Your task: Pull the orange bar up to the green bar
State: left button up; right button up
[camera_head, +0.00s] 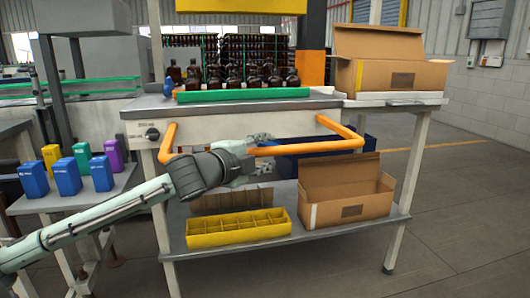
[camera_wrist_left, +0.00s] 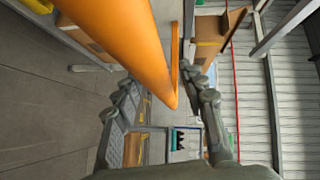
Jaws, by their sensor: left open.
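The orange bar (camera_head: 310,147) is a U-shaped bar jutting from the front of the workbench, below its top. The green bar (camera_head: 243,95) lies across the bench top in front of a group of amber bottles (camera_head: 236,77). My left gripper (camera_head: 263,153) is open at the middle of the orange bar's front run, and my wrist hides the part to its left. In the left wrist view the orange bar (camera_wrist_left: 130,45) comes in large from the top and reaches between my two open fingers (camera_wrist_left: 160,103). I cannot tell whether they touch it. My right gripper is not in view.
A lower shelf holds a yellow divided tray (camera_head: 238,229) and an open cardboard box (camera_head: 345,192). Another open box (camera_head: 390,65) stands on the right side table. Blue, green, yellow and purple containers (camera_head: 67,177) stand on a small table at left. The floor at right is clear.

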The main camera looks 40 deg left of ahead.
pick_arm(q)
jog(key=shift+s+d, duration=0.1)
jog(key=shift+s, duration=0.55)
jog(key=shift+s+d+r, duration=0.1)
jog(key=shift+s+r, duration=0.05)
jog(key=shift+s, duration=0.85)
jog(key=shift+s+r, duration=0.2)
jog(key=shift+s, duration=0.85)
jog(key=shift+s+d+r, duration=0.1)
jog(key=shift+s+r, duration=0.05)
jog(key=shift+s, duration=0.85)
